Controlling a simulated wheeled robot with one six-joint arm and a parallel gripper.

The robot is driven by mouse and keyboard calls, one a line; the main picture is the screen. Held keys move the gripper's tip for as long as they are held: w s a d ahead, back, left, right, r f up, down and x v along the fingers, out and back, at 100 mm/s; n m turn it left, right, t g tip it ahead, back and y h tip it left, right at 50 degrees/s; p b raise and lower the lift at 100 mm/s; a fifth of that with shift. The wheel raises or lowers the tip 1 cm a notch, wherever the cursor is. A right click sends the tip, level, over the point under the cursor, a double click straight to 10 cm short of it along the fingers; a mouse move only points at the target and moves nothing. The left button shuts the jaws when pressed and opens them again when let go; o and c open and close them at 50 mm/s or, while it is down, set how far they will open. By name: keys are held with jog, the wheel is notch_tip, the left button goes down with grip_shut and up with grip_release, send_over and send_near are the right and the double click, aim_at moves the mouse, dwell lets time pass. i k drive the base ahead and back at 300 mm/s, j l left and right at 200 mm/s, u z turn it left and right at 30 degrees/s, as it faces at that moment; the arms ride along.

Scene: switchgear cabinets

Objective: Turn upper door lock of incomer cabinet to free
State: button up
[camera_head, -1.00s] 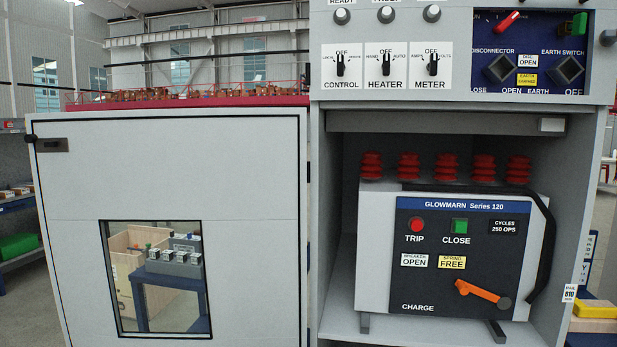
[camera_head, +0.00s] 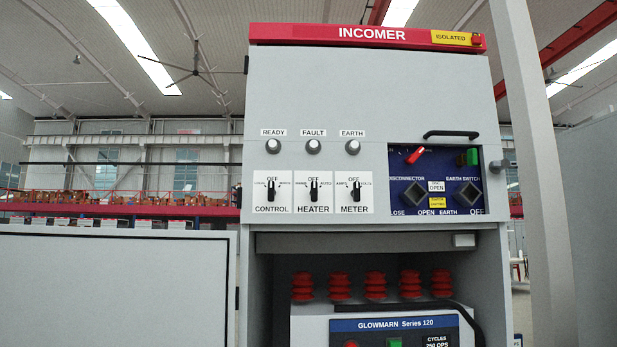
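The incomer cabinet (camera_head: 350,85) stands in the middle, with a red INCOMER strip along its top. Its upper front is closed and flat. A grey round stub (camera_head: 501,164) sticks out at the right edge of this front, beside the blue switch panel; it may be the upper door lock, but its setting cannot be read. A black bar handle (camera_head: 451,134) is above the blue panel. The lower compartment is open and shows a Glowmarn breaker (camera_head: 400,326) with red insulators. My gripper is not in view.
The opened lower door (camera_head: 115,290) spreads out to the left. A pale tall post (camera_head: 545,170) rises close to the cabinet's right side. A grey panel (camera_head: 595,190) stands at the far right. Three selector knobs and three round lamps are on the upper front.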

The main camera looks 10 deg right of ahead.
aim_at(503, 164)
jog(key=z, duration=1.45)
